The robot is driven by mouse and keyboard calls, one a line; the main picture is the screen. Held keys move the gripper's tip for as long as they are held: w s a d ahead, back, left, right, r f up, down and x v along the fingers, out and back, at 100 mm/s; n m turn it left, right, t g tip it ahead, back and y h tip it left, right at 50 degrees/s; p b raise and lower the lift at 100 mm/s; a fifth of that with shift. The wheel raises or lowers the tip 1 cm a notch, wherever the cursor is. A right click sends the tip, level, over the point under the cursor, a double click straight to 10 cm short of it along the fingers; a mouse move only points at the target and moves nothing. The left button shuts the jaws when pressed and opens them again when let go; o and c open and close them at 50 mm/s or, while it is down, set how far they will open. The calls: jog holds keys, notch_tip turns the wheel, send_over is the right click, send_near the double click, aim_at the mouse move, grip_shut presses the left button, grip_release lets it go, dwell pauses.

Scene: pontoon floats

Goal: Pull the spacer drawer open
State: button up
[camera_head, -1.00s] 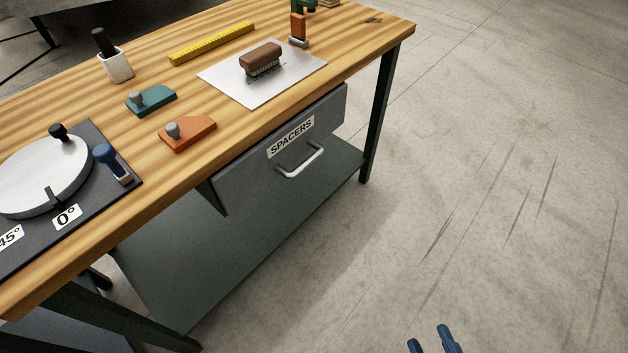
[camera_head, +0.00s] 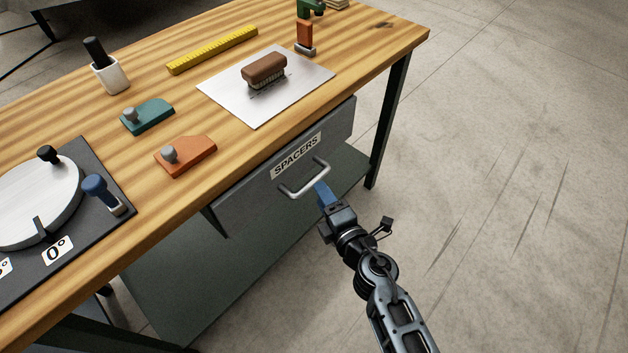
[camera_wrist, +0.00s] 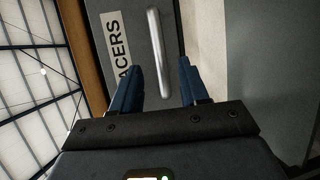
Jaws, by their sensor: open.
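The grey spacer drawer (camera_head: 240,200), labelled "SPACERS", hangs under the wooden bench top and looks shut. Its silver bar handle (camera_head: 306,180) stands out from the front. My gripper (camera_head: 322,190) is just in front of the handle's right part, with blue fingers pointing at the drawer. I cannot tell whether a finger touches the handle.
A lower shelf (camera_head: 190,290) lies beneath. The floor at right (camera_head: 520,180) is clear.

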aim_at(313, 180)
jog(key=b+x, duration=0.2)
jog(key=x, duration=0.4)
jog(key=shift+w+a+f, duration=0.1)
jog(key=shift+w, duration=0.05)
jog(key=shift+c, duration=0.2)
grip_shut()
dwell(0.3)
